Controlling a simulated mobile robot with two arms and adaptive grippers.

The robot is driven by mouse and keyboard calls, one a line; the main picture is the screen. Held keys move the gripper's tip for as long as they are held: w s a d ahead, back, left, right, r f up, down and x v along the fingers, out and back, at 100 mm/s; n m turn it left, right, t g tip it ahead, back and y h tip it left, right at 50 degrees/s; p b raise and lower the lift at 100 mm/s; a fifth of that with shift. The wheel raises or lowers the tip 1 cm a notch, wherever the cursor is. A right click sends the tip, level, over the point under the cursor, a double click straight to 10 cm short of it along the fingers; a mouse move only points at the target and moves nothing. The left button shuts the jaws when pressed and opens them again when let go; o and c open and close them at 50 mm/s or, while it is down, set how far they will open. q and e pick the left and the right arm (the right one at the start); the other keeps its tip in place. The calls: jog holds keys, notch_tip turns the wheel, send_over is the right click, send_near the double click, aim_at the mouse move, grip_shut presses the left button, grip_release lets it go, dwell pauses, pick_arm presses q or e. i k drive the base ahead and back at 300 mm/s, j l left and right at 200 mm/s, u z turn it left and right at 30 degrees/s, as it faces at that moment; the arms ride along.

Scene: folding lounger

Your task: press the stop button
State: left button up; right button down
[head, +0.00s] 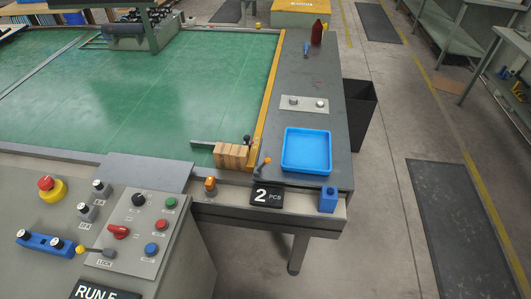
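A control panel stands at the lower left. A red mushroom button (46,183) on a yellow base sits at its left. A light switch plate (129,262) carries a green button (170,203), a small red button (162,223), a blue button (150,249), a black knob (138,200) and a red rotary handle (117,232). The small labels are too blurred to read, so I cannot tell which red button is labelled stop. Neither of my grippers is in view, and nothing touches the buttons.
Open floor (375,220) lies further right.

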aim_at(161, 223)
jog(key=u, duration=1.2)
jog(key=k+j, duration=0.05)
